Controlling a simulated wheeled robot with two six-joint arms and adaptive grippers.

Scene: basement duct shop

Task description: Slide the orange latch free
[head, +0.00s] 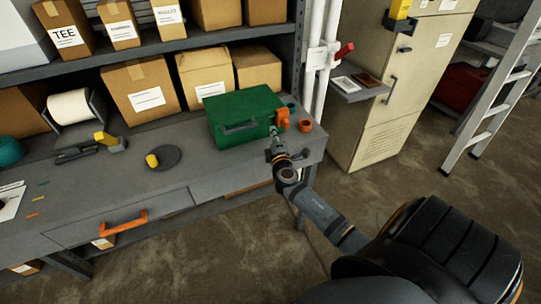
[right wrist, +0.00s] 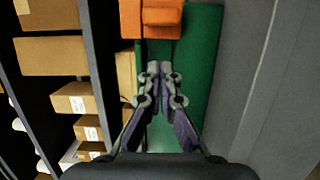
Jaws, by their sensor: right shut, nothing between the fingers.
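The orange latch (head: 283,119) is on the right end of a green box (head: 235,107) that stands on the grey workbench. My right gripper (head: 275,132) is at the box's right end, just in front of the latch. In the right wrist view the latch (right wrist: 152,18) is at the top, with the green box (right wrist: 207,50) behind and beside it. The fingers of my right gripper (right wrist: 160,68) are together and empty, their tips just below the latch. I cannot tell whether they touch it. My left gripper is not in view.
An orange ring-shaped item (head: 305,126) lies on the workbench (head: 190,150) right of the latch. Cardboard boxes (head: 140,88) stand behind the green box. A cream cabinet (head: 395,95) is to the right. The bench in front of the green box is clear.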

